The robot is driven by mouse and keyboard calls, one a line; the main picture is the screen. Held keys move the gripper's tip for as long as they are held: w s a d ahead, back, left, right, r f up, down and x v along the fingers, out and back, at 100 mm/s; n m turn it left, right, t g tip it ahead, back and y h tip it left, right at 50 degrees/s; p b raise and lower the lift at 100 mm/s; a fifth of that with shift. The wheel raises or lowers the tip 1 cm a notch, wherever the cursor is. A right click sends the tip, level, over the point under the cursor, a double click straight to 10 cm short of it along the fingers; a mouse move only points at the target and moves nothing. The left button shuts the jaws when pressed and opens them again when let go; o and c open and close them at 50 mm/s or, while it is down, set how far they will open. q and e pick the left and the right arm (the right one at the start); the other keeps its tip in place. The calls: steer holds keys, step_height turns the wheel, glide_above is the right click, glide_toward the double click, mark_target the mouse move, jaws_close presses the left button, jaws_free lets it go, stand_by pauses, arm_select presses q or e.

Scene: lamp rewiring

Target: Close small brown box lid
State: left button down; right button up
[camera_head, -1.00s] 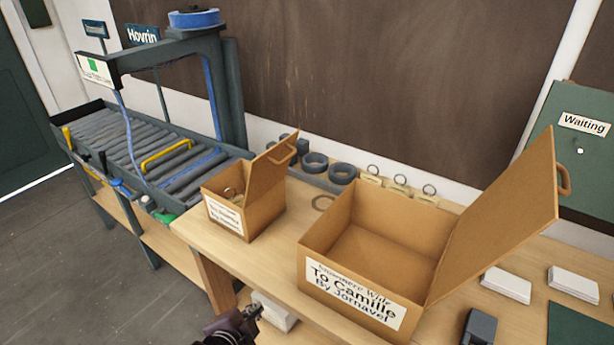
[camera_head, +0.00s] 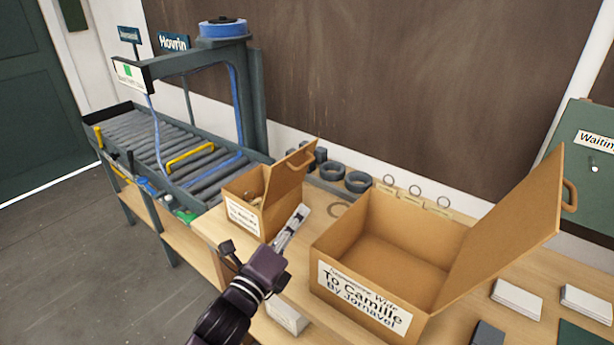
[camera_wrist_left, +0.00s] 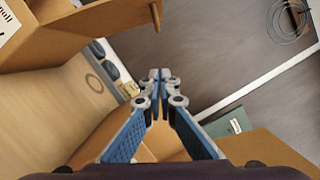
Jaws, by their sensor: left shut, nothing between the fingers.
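The small brown box (camera_head: 248,190) stands on the bench next to the roller conveyor, with a white label on its front. Its lid (camera_head: 284,184) is open and stands up on the box's right side, with a handle at the top. My left gripper (camera_head: 301,212) is shut and empty, in front of and to the right of the small box; I cannot tell whether it touches it. In the left wrist view its fingers (camera_wrist_left: 157,78) meet at the tips, and the brown cardboard of a box (camera_wrist_left: 75,38) shows at upper left. My right gripper is not in view.
A larger open brown box (camera_head: 385,255) labelled "To Camille" stands to the right, its lid (camera_head: 510,230) leaning outward. Black tape rolls (camera_head: 358,182) lie behind. The roller conveyor (camera_head: 165,150) is at left. White card stacks (camera_head: 517,299) lie at right.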

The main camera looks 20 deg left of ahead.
arm_select(q)
steer(key=w+a+r+p, duration=0.2)
steer(key=w+r+p, duration=0.1)
steer(key=w, duration=0.7)
steer(key=shift+w+p, duration=0.2)
steer(key=shift+p, duration=0.65)
steer(key=shift+d, duration=0.1)
steer(key=shift+w, duration=0.15)
